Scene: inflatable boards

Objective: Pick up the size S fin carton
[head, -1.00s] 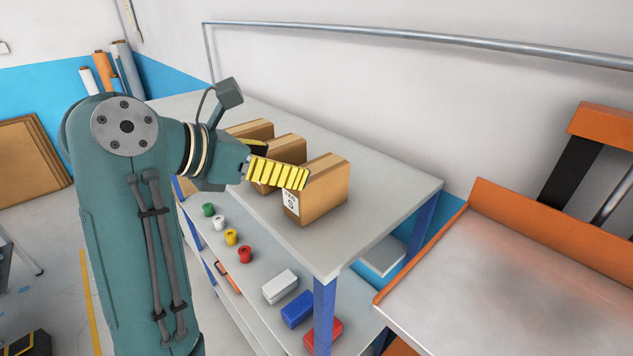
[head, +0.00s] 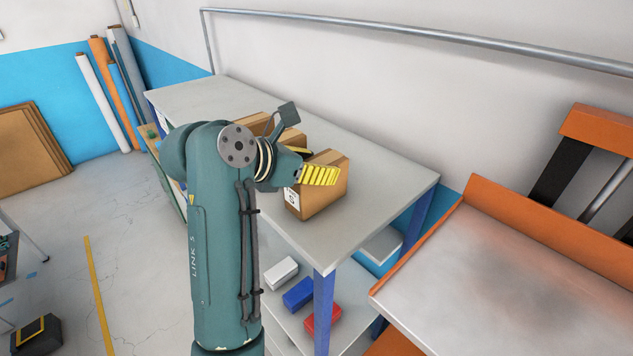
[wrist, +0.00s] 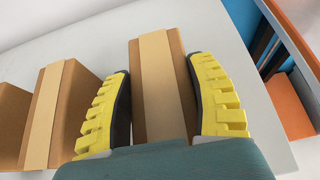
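The size S fin carton (head: 322,200) is a brown box with a pale tape strip and a white label marked S. It stands upright at the near end of the grey bench top (head: 385,190). My gripper (head: 322,165) is at its upper part, and the near yellow finger hides some of the box. In the wrist view the carton (wrist: 163,90) lies between the two open yellow fingers of my gripper (wrist: 160,75), one along each side. Narrow dark gaps or pads separate fingers and box; I cannot tell whether they touch.
Two similar cartons stand in the row behind, the middle one (head: 292,138) and the far one (head: 252,123). In the wrist view the neighbouring carton (wrist: 62,115) is close to the left finger. An orange-edged metal table (head: 500,270) stands at the right.

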